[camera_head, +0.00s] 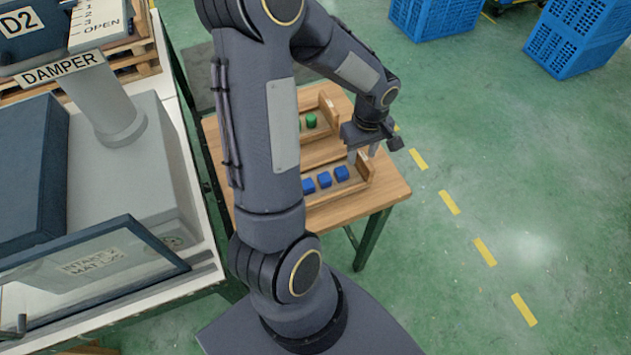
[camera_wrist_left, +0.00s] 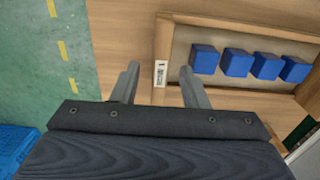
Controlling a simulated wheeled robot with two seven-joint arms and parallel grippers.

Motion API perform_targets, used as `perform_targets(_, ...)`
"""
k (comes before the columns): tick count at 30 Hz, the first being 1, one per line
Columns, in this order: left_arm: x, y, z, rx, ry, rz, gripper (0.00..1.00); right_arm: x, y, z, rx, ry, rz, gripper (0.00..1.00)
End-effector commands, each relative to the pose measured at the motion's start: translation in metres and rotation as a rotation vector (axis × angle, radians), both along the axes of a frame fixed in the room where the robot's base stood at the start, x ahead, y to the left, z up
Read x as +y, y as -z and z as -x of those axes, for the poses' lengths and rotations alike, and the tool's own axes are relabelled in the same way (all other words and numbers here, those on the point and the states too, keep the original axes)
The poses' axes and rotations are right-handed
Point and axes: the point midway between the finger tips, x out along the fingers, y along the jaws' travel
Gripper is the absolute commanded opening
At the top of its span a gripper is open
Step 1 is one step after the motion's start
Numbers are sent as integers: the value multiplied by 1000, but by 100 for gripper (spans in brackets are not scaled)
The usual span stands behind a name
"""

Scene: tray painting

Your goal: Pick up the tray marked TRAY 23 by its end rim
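A wooden tray with several blue cubes (camera_head: 325,180) stands on the small table; its front rim (camera_head: 345,192) shows in the head view. My left gripper (camera_head: 364,156) is at this tray's right end with its fingers apart. In the left wrist view the gripper (camera_wrist_left: 160,84) is open, one finger on each side of the tray's end rim (camera_wrist_left: 164,42), with nothing clamped. A small white label (camera_wrist_left: 160,73) is on that end; its text is too small to read, so I cannot tell the tray's number. My right gripper is not in view.
A second wooden tray holding a green piece (camera_head: 311,120) lies behind on the wooden table (camera_head: 385,195). A damper machine bench (camera_head: 180,180) stands at the left. Blue crates (camera_head: 580,35) are on the green floor. My arm hides part of the table.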

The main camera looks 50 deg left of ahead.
Motion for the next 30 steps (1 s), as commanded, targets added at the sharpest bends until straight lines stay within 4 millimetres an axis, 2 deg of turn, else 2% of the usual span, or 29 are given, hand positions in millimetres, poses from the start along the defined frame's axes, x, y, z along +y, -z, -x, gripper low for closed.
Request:
perform_targets(3, -2, 19, 1, 4, 1, 2, 40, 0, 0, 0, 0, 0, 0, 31)
perform_targets(7, -1, 28, 1, 0, 0, 1, 40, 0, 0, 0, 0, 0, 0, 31)
perform_targets(30, -1, 32, 0, -2, 0, 1, 40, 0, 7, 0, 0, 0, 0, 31)
